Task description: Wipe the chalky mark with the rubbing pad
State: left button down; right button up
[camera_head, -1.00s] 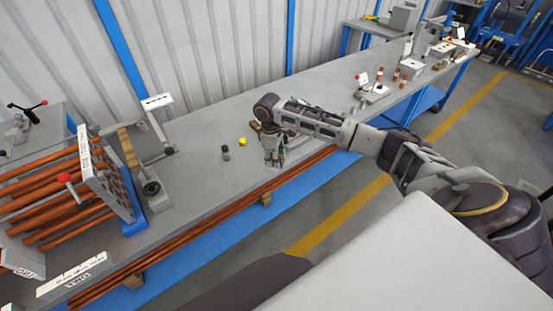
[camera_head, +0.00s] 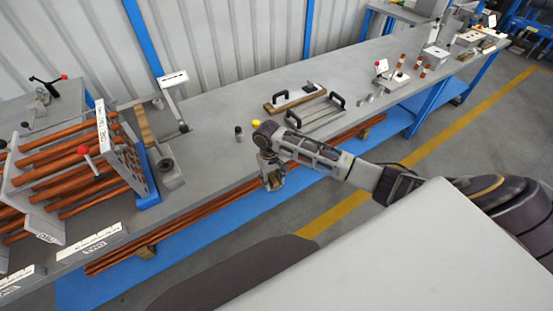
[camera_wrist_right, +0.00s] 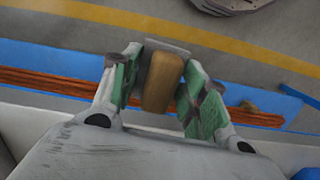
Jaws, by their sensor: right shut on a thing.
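My right gripper (camera_head: 272,181) hangs at the front edge of the bench in the head view. In the right wrist view its green-lined fingers (camera_wrist_right: 155,88) are shut on a brown block with a grey plate along one side, which appears to be the rubbing pad (camera_wrist_right: 162,82). Blue and copper-coloured bars and the floor show behind it in the wrist view. I cannot make out a chalky mark in either view. My left gripper is not in view.
The grey bench (camera_head: 215,165) carries a rack of copper tubes (camera_head: 75,165) on the left. A small dark cylinder (camera_head: 239,133) and a yellow knob (camera_head: 256,123) stand near my right wrist. Two handled plates (camera_head: 294,96) (camera_head: 316,115) lie behind my arm.

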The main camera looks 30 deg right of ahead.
jog(key=s+a+f, duration=0.2)
jog(key=s+f, duration=0.1)
jog(key=s, duration=0.1)
jog(key=shift+s+a+f, duration=0.2)
jog(key=shift+a+f, duration=0.1)
jog(key=shift+a, duration=0.1)
jog(key=shift+a, duration=0.15)
